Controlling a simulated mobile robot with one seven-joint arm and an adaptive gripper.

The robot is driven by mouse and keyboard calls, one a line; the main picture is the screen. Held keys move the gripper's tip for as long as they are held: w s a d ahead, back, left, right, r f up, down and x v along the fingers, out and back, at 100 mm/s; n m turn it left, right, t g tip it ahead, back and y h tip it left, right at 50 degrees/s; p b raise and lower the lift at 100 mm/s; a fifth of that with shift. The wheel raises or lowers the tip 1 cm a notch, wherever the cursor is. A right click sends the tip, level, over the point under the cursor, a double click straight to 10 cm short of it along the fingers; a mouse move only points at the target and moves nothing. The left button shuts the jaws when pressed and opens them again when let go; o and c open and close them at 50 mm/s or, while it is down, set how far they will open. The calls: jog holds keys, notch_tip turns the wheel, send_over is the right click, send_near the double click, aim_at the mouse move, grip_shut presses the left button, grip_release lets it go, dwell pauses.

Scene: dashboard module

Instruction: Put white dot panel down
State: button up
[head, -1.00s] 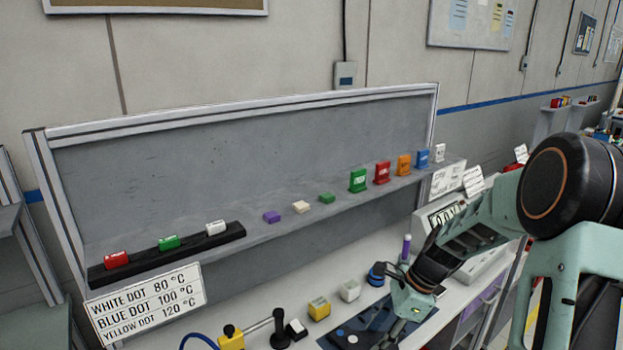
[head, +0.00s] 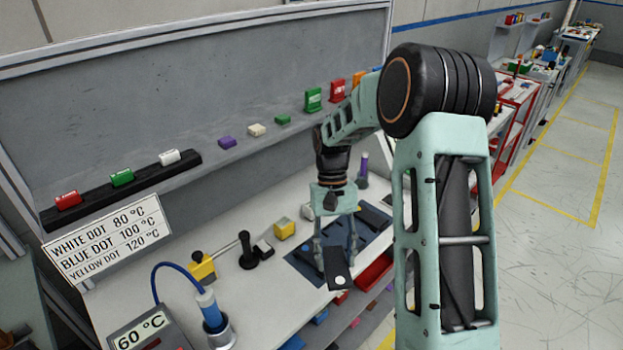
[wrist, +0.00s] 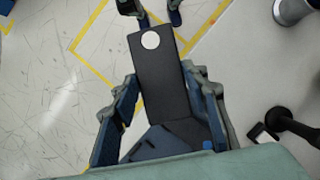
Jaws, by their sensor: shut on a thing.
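The white dot panel (head: 338,268), a flat black plate with a round white dot near one end, is held between the fingers of my gripper (head: 336,248). In the head view it is by the bench's front edge, its dotted end toward the viewer. In the wrist view the panel (wrist: 160,75) extends out from between the fingers of my gripper (wrist: 162,98), with floor showing to its left and the bench to its right. A dark blue mat (head: 302,258) lies on the bench behind it. Whether the panel touches anything beneath is unclear.
A yellow block (head: 285,230), a black stand (head: 247,257) and a blue-handled tool (head: 211,312) in a metal holder stand to the left. A display unit (head: 145,332) reads 60 °C. A sign (head: 110,240) lists dot temperatures. A red bin (head: 374,270) sits below the bench edge.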

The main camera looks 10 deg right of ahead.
jog(key=m, duration=0.2)
jog(key=m+y, duration=0.1)
jog(key=shift+w+a+f+m, duration=0.1)
jog(key=shift+w+f+m, duration=0.1)
jog(key=shift+f+m, duration=0.15)
jog(key=m+y, duration=0.1)
jog(key=m, duration=0.1)
jog(key=m+t+y, duration=0.1)
jog(key=m, duration=0.1)
jog(key=shift+w+f+m, duration=0.1)
jog(key=shift+w+m, duration=0.25)
jog(key=shift+w, duration=0.05)
jog(key=m, duration=0.1)
jog(key=m+t, duration=0.1)
jog(key=m, duration=0.1)
jog(key=w+m+y, duration=0.1)
jog(key=shift+d+m+t, duration=0.3)
jog(key=shift+m, duration=0.1)
jog(key=shift+w+d+m+t, duration=0.15)
jog(key=shift+m+t, duration=0.05)
jog(key=shift+m, duration=0.4)
jog(key=shift+w+d+m+t, duration=0.1)
jog(key=shift+m+t, duration=0.1)
jog(key=shift+m, duration=0.4)
jog(key=w+d+m+t+h, duration=0.1)
jog(key=d+m+t, duration=0.3)
jog(key=m, duration=0.9)
jog(key=shift+w+d+r+t, duration=0.4)
jog(key=shift+w+d, duration=0.1)
jog(key=shift+d, duration=0.35)
